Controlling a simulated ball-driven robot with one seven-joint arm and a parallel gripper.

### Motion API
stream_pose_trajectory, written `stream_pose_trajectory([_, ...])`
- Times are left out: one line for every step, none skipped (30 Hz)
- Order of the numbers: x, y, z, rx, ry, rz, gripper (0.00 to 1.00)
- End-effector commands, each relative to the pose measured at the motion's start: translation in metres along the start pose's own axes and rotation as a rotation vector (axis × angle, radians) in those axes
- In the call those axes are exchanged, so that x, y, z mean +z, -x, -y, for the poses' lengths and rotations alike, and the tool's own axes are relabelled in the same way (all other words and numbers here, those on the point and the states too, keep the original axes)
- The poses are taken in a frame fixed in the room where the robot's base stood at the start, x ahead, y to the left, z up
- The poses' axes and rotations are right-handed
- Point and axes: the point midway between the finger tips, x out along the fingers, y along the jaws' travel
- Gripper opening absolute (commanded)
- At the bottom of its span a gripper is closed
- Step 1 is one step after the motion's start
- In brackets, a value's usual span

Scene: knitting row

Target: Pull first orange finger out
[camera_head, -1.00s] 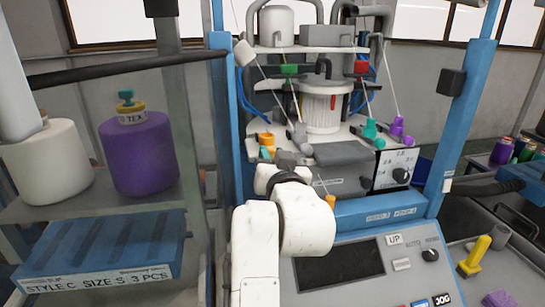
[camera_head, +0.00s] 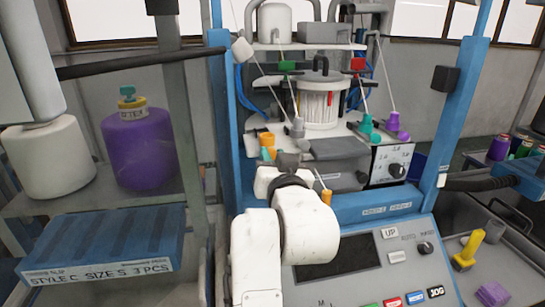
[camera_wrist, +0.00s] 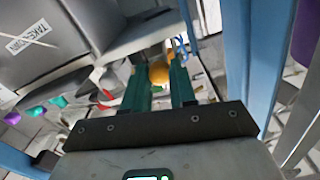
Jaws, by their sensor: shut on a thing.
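An orange finger (camera_head: 266,139) shows at the left of the knitting machine's middle, just beyond my gripper (camera_head: 268,154). In the wrist view, the rounded orange finger (camera_wrist: 159,73) sits between the tips of my gripper's two green fingers (camera_wrist: 166,82). The gripper is shut on it. In the head view, my wrist covers much of the grasp. Another small orange piece (camera_head: 327,197) stands lower right, by the blue front rail.
The blue frame post (camera_head: 225,110) stands close to the left. A grey panel marked TAKE-DOWN (camera_wrist: 30,38) is near the gripper. A control panel (camera_head: 345,262) lies below, a box of STYLE C (camera_head: 105,245) at left, and a grey tray (camera_head: 515,262) at right.

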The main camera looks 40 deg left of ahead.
Motion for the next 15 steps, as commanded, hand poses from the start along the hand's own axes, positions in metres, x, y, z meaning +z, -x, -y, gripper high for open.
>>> stream_pose_trajectory([0.0006, -0.0001, -0.0003, 0.001, 0.001, 0.000, 0.00])
stream_pose_trajectory([0.0006, -0.0001, -0.0003, 0.001, 0.001, 0.000, 0.00])
stream_pose_trajectory([0.0006, -0.0001, -0.0003, 0.001, 0.001, 0.000, 0.30])
stream_pose_trajectory([0.0006, -0.0001, -0.0003, 0.001, 0.001, 0.000, 0.33])
stream_pose_trajectory([0.0006, -0.0002, -0.0003, 0.001, 0.000, 0.000, 0.35])
stream_pose_trajectory([0.0006, -0.0002, -0.0003, 0.001, 0.000, 0.000, 0.39])
stream_pose_trajectory([0.0005, -0.0002, -0.0003, 0.000, 0.000, 0.000, 0.42])
stream_pose_trajectory([0.0005, -0.0002, -0.0003, 0.000, 0.000, 0.000, 0.45])
stream_pose_trajectory([0.0005, -0.0002, -0.0003, 0.000, 0.000, 0.000, 0.49])
stream_pose_trajectory([0.0005, -0.0003, -0.0003, 0.000, 0.000, 0.000, 0.52])
stream_pose_trajectory([0.0004, -0.0003, -0.0003, 0.000, 0.000, 0.000, 0.52])
stream_pose_trajectory([0.0004, -0.0003, -0.0002, 0.000, 0.000, 0.000, 0.52])
stream_pose_trajectory([0.0004, -0.0003, -0.0002, 0.000, 0.000, 0.000, 0.52])
stream_pose_trajectory([0.0004, -0.0003, -0.0002, 0.000, 0.000, 0.000, 0.52])
stream_pose_trajectory([0.0004, -0.0003, -0.0002, 0.000, 0.000, 0.000, 0.52])
